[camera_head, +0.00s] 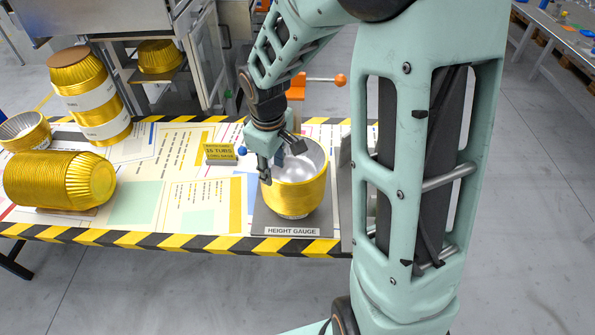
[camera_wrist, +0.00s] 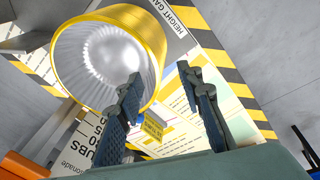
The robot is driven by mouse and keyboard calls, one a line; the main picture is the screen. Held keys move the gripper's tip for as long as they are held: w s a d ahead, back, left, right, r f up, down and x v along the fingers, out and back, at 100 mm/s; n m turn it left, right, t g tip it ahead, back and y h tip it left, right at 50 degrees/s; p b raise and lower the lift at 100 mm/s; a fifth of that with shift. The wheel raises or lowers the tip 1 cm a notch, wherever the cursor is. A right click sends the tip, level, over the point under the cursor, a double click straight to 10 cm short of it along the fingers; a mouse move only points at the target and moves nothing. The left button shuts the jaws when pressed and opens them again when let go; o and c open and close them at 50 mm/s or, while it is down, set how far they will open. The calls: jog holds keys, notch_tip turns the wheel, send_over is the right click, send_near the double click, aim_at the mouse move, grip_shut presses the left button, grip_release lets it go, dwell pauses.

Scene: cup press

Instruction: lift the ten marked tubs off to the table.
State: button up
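A stack of nested gold tubs with silver insides (camera_head: 302,190) stands upright on the grey height gauge base (camera_head: 262,224). In the wrist view its open mouth (camera_wrist: 95,62) faces me at the upper left. My gripper (camera_head: 278,163) is over the stack's left rim, fingers pointing down. In the wrist view my gripper (camera_wrist: 160,72) has its fingers apart, one overlapping the mouth and the other outside the wall. The rim shows between them; I cannot tell whether either finger touches it. Marks on individual tubs are not readable.
A yellow sign (camera_head: 220,152) reading "15 TUBS" stands left of the gauge. Farther left are a stack lying sideways (camera_head: 60,180), a silver-lined tub (camera_head: 24,131) and a banded upright stack (camera_head: 88,92). A press machine stands behind. The printed table (camera_head: 190,205) has clear room between.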

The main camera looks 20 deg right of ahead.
aim_at(275, 181)
jog(key=shift+w+d+f+b, duration=0.1)
jog(key=shift+w+f+b, duration=0.2)
jog(key=shift+f, duration=1.35)
jog(key=shift+w+d+f+b, duration=0.15)
jog(key=shift+w+f, duration=0.2)
jog(key=shift+f, duration=1.35)
jog(key=shift+w+d+f+b, duration=0.1)
jog(key=shift+w+f+b, duration=0.2)
jog(key=shift+f, duration=1.35)
grip_shut()
